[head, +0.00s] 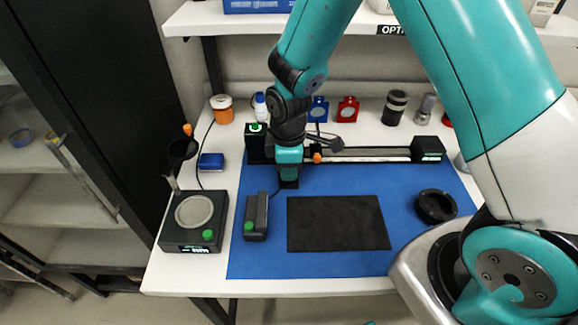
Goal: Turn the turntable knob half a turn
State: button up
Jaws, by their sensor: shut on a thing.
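My gripper (289,182) points straight down at the back left of the blue mat, just in front of the rail. It is shut at the place where the turntable knob appears to be. The knob is hidden behind the gripper, so how far it is turned cannot be seen. An orange knob (317,157) shows just right of the gripper, at the rail, apart from the fingers. The turntable itself cannot be made out clearly behind my gripper and wrist.
A black rail (370,155) runs along the mat's back between a left box (256,141) and a right box (428,149). A dark handset (256,216), a black pad (338,223) and a black ring (436,206) lie on the blue mat (300,264). A round-plate device (193,240) stands left.

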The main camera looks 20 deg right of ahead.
jog(key=n, duration=0.4)
jog(key=shift+n, duration=2.3)
jog(key=o, duration=0.9)
notch_tip(320, 180, up, 18)
jog(key=shift+f+b, duration=0.2)
jog(key=shift+b, duration=0.75)
